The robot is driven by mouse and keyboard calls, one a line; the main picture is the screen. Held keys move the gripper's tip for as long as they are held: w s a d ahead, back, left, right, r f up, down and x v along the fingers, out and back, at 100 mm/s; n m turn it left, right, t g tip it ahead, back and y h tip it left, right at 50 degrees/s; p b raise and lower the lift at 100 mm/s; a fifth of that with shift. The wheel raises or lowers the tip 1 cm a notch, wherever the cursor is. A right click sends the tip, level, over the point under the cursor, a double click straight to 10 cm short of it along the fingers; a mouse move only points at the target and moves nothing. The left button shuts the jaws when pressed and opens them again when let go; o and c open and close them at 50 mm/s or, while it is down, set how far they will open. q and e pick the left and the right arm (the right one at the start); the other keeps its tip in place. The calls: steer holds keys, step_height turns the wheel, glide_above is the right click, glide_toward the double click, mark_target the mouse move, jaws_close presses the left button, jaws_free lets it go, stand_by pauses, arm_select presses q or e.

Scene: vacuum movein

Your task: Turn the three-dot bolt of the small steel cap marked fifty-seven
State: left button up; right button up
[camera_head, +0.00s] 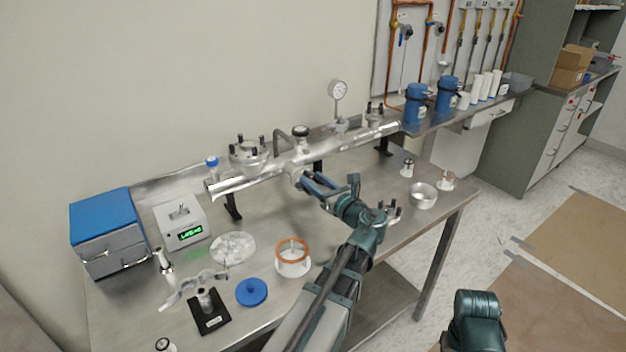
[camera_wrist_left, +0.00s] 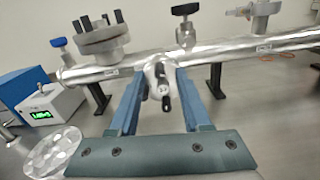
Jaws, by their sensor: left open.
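My left gripper (camera_head: 311,184) reaches the front of the steel pipe (camera_head: 345,147) from below right. It is open, its blue fingers on either side of a small steel cap (camera_head: 297,175) on the pipe's front. In the left wrist view the cap (camera_wrist_left: 158,72) sits between the fingertips (camera_wrist_left: 160,78), with dark bolts (camera_wrist_left: 165,102) sticking out toward me. I cannot tell whether the fingers touch it. Neither a number on the cap nor dots on the bolts can be read. My right gripper is out of view; part of my right arm shows at lower right.
A large bolted flange (camera_head: 248,153) and a black-knobbed valve (camera_head: 300,132) stand on the pipe. A blue-topped box (camera_head: 103,222), a green-display gauge box (camera_head: 182,224), a copper-ringed part (camera_head: 292,258) and a blue disc (camera_head: 251,292) crowd the left bench. A steel ring (camera_head: 423,196) stands at right.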

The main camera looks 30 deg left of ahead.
arm_select(q)
steer(key=shift+w+a, duration=0.2)
steer(key=shift+a, duration=0.3)
jaws_close()
